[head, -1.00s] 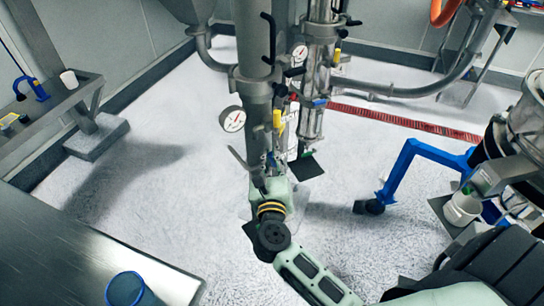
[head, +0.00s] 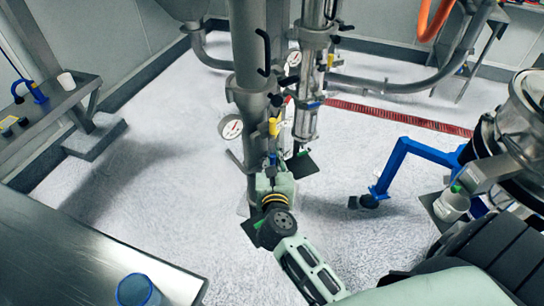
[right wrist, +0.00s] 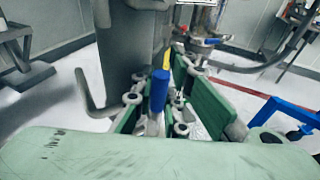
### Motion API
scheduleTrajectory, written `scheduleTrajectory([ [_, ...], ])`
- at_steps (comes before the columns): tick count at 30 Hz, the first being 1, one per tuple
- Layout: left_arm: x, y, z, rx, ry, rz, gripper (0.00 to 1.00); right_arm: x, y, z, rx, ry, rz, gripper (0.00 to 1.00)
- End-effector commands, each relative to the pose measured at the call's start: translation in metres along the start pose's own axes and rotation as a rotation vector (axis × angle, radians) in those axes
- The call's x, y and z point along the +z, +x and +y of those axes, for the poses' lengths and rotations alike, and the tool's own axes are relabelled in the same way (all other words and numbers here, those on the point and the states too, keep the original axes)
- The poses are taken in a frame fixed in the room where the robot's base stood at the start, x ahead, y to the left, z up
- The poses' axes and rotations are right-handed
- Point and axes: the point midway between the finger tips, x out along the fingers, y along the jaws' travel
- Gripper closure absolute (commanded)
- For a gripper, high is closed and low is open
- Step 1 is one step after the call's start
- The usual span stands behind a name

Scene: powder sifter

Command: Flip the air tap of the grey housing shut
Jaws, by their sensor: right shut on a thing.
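The grey housing (head: 248,100) is a tall upright metal cylinder left of a slimmer shiny column. A blue lever (right wrist: 158,91), which looks like the air tap's handle, stands upright between my right gripper's green fingers in the right wrist view. My right gripper (head: 271,165) is low on the housing's front right side, and it also shows in the right wrist view (right wrist: 160,105). It is shut on the blue lever. The tap's body is mostly hidden behind the fingers. My left gripper is not in view.
A pressure gauge (head: 230,127) and a yellow handle (head: 273,127) sit just above my right gripper. A metal table (head: 90,265) with a blue cup (head: 137,291) is at lower left. A blue frame leg (head: 390,170) stands at right. Open floor lies between.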

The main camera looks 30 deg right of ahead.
Motion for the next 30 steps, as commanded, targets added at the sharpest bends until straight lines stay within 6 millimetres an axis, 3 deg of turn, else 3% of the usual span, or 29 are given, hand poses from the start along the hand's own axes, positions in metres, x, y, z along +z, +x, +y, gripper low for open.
scheduleTrajectory([
  [2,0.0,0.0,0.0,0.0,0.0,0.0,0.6,-0.001,0.0,0.001,0.001,0.008,0.003,1.0],
  [3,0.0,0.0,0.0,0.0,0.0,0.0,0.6,-0.001,0.0,0.001,0.001,0.008,0.003,0.84],
  [9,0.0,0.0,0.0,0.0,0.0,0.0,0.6,-0.001,0.0,0.001,0.001,0.005,0.002,0.68],
  [20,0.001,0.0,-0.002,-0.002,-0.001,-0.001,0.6,-0.001,-0.005,0.001,0.001,0.003,0.002,0.68],
  [23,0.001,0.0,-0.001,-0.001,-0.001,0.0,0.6,-0.002,-0.017,0.001,0.001,0.003,0.003,0.68],
  [30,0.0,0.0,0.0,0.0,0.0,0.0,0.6,-0.002,-0.068,0.0,0.0,0.004,0.006,0.68],
])
